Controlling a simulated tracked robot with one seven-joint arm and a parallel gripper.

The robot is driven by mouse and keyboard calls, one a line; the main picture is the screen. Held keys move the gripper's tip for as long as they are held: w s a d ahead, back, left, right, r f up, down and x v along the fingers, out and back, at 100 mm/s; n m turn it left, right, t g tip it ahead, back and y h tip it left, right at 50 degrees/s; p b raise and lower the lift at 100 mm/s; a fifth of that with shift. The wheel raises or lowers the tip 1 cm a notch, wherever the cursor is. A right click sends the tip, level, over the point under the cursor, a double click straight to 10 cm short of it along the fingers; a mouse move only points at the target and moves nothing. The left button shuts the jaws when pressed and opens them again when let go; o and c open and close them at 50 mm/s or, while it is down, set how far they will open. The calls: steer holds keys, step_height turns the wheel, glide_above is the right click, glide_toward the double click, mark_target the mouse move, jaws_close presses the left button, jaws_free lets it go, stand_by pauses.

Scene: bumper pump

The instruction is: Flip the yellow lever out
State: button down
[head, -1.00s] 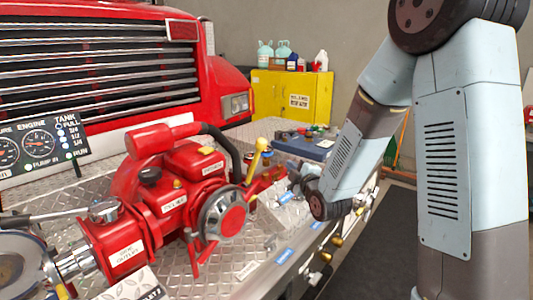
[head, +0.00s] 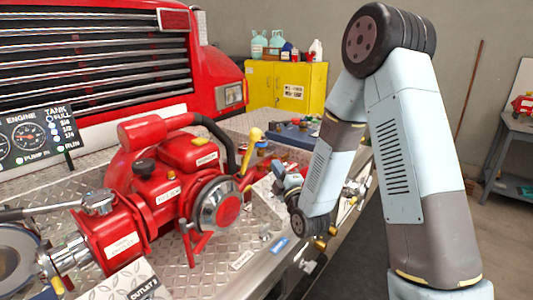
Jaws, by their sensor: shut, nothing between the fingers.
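The yellow lever (head: 250,147) stands up, tilted slightly, at the right side of the red pump (head: 165,185), with its round knob at the top. My gripper (head: 272,183) is low and just right of the lever, near the pump's right end. It looks apart from the lever, though the gap is hard to judge. The gripper is small in this view, its fingertips are hard to make out, and it is shut with nothing in it.
The pump sits on a diamond-plate bumper (head: 205,275) before a red truck grille (head: 80,60). A gauge panel (head: 38,140) is at left. A yellow cabinet (head: 290,88) stands behind. A grey workbench (head: 510,150) is at far right, with open floor before it.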

mark_target(258, 137)
steer(key=x, duration=1.3)
steer(key=shift+w, duration=0.3)
